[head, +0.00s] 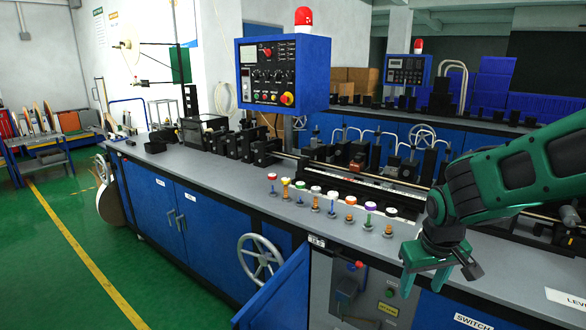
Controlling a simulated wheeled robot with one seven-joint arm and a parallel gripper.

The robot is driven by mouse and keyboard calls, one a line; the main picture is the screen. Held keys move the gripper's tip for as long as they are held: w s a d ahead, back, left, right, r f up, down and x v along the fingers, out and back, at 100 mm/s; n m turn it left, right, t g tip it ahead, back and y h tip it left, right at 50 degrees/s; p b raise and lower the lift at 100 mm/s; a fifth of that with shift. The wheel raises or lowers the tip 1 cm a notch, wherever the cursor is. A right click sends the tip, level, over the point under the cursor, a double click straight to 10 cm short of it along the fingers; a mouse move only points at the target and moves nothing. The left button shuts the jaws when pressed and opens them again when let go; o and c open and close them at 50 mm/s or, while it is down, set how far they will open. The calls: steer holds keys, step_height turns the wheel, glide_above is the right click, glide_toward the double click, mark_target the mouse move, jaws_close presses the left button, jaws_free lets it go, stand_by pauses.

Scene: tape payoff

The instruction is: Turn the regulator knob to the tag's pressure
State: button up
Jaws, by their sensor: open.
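My gripper (438,276) hangs at the right, fingers pointing down and apart, with nothing seen between them. It is in front of the bench edge, near an open grey panel (322,285). A row of several small stemmed knobs with coloured caps stands on the bench to its left, including a red one (333,195) and a purple one (370,206). I cannot tell which knob is the regulator's. A small white tag (317,240) is on the bench's front edge above the panel. Its print is too small to read surely.
A blue door (278,292) stands open beside the panel. A silver handwheel (259,259) sticks out of the bench front. A blue control box (283,73) with a red lamp hangs above the bench. Green floor (60,270) is clear at the left.

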steer(key=s+r+m+t+y, duration=0.1)
steer(key=s+r+t, duration=0.1)
steer(key=s+r, duration=0.4)
steer(key=s+d+m+g, duration=0.2)
steer(key=s+d, duration=0.3)
steer(key=s, duration=0.3)
steer(key=s+d+f+m+g, duration=0.1)
steer(key=s+d+m+g, duration=0.2)
steer(key=s+d, duration=0.3)
steer(key=s+m, duration=0.1)
steer(key=s, duration=0.2)
steer(key=shift+s+d+f+m, duration=0.2)
steer(key=shift+m, duration=0.1)
steer(key=shift+w+f, duration=0.25)
steer(key=shift+w, duration=0.4)
